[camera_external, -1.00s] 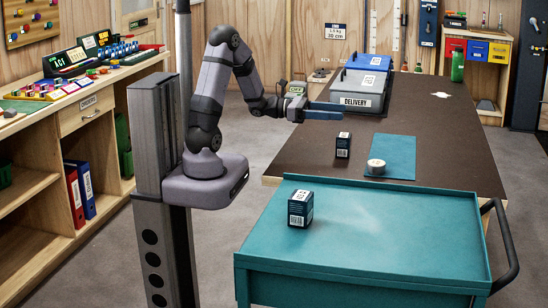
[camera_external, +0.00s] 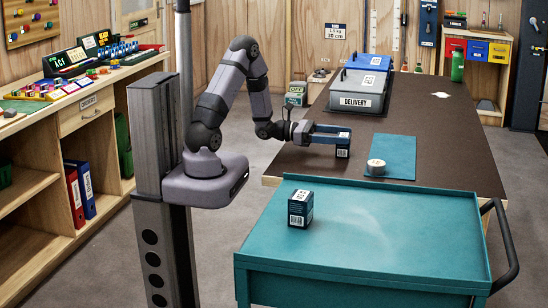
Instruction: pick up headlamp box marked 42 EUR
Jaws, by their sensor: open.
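One small dark blue box (camera_external: 343,152) with a white label stands on the brown table near its left front edge. A second, similar dark box (camera_external: 300,209) with white labels stands on the teal cart top. The print on both boxes is too small to read, so I cannot tell which is marked 42 EUR. My gripper (camera_external: 343,134) is open, its blue fingers level and reaching right at the top of the box on the table. The fingers hide part of that box. I cannot tell whether they touch it.
A teal mat (camera_external: 392,150) with a white roll (camera_external: 376,167) on it lies to the right of the table box. A grey DELIVERY crate (camera_external: 355,103) stands behind. The teal cart (camera_external: 400,240) stands in front of the table (camera_external: 445,125), mostly clear on its right side.

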